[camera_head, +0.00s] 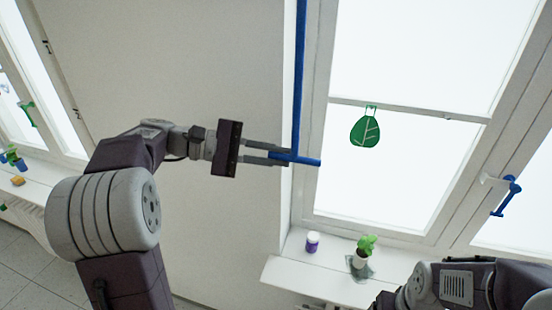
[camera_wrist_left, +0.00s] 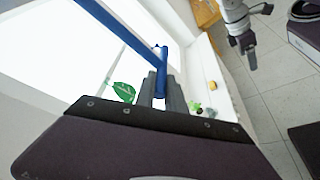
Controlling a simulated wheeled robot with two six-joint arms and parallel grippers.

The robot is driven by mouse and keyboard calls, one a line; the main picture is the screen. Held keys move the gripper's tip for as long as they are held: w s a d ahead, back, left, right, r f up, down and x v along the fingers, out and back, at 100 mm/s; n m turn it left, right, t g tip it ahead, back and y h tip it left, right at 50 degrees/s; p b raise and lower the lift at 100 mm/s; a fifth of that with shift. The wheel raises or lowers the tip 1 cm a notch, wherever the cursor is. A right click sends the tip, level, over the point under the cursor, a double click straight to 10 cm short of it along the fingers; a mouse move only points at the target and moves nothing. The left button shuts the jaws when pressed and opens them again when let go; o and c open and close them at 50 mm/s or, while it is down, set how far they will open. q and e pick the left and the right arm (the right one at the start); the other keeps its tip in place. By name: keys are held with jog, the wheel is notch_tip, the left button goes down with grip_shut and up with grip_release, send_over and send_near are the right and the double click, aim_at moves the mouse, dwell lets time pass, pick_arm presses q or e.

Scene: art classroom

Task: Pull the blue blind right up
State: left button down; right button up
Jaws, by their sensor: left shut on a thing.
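A long, narrow blue strip (camera_head: 300,75) hangs from the top edge of the head view beside the window frame. I cannot tell whether it is the blind's edge or a pull rod. At its lower end is a short blue crossbar (camera_head: 308,161). My left gripper (camera_head: 282,157) is shut on this crossbar from the left. In the left wrist view the blue strip (camera_wrist_left: 115,28) runs down to the crossbar (camera_wrist_left: 162,70) between my left gripper's fingers (camera_wrist_left: 160,95). My right gripper (camera_wrist_left: 247,47) shows small in the left wrist view; its opening is unclear.
A green leaf ornament (camera_head: 365,130) hangs on the bright window. A purple jar (camera_head: 312,242) and a potted plant (camera_head: 361,260) stand on the sill below. A blue window handle (camera_head: 507,195) is at right. A plain wall (camera_head: 180,70) lies left.

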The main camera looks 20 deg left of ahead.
pick_arm(q)
jog(key=shift+r, duration=0.4)
jog(key=c, duration=1.6)
grip_release()
jog(key=shift+o, duration=1)
jog(key=shift+s+d, duration=0.15)
jog(key=shift+f, duration=0.1)
jog(key=shift+a, duration=0.4)
jog(key=b+v, duration=0.3)
jog(key=v, duration=0.5)
jog(key=shift+s+a, duration=0.15)
jog(key=shift+s, duration=0.05)
